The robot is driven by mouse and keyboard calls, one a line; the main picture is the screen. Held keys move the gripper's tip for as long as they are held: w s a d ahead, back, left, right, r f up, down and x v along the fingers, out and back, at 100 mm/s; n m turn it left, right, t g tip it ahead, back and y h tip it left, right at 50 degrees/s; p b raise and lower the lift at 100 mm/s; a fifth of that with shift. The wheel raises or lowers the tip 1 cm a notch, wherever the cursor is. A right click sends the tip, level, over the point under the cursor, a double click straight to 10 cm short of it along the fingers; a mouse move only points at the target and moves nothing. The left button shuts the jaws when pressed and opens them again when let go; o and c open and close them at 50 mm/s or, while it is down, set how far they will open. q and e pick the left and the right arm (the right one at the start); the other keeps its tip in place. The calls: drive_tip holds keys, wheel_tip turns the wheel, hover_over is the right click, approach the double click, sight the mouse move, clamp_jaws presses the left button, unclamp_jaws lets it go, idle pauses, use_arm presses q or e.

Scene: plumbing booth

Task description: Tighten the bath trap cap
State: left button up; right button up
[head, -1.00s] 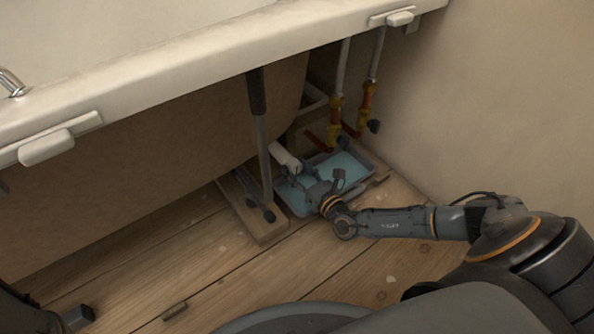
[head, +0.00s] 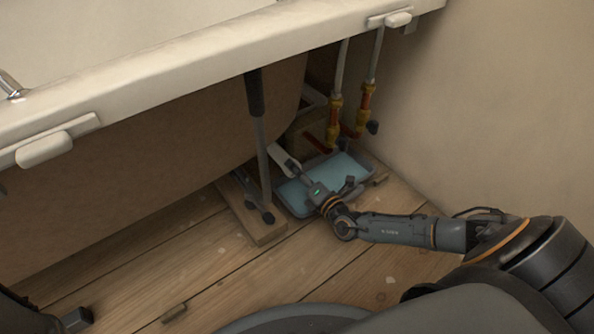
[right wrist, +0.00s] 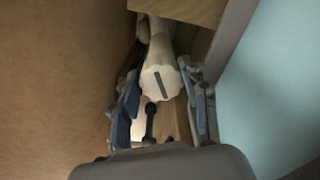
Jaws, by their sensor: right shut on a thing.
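The bath trap cap (right wrist: 162,80) is a white ribbed cap with a dark bar mark across its face, on the end of the white trap pipe (head: 283,158) under the bath. In the head view my right gripper (head: 296,172) reaches under the bath edge to the pipe end and hides the cap there. In the right wrist view the two blue-grey fingers of my right gripper (right wrist: 163,92) lie on either side of the cap, shut on it. The bar mark is tilted slightly off vertical. A dark part of my left arm shows at the lower left; its fingers are not clear.
A tray with blue inside (head: 343,166) lies on the floor below the pipe. A grey bath leg (head: 262,150) stands on a wooden board (head: 258,230) just left of my right gripper. Copper pipes with yellow fittings (head: 335,120) rise at the back right. The front floorboards are mostly clear.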

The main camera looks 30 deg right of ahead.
drive_tip(key=shift+f+m, duration=0.15)
drive_tip(key=shift+m, duration=1.65)
drive_tip(key=o, duration=1.2)
drive_tip(key=shift+c, duration=0.2)
drive_tip(key=shift+s, duration=0.1)
drive_tip(key=s, duration=0.8)
drive_tip(key=s+d, duration=0.1)
drive_tip(key=s, duration=0.3)
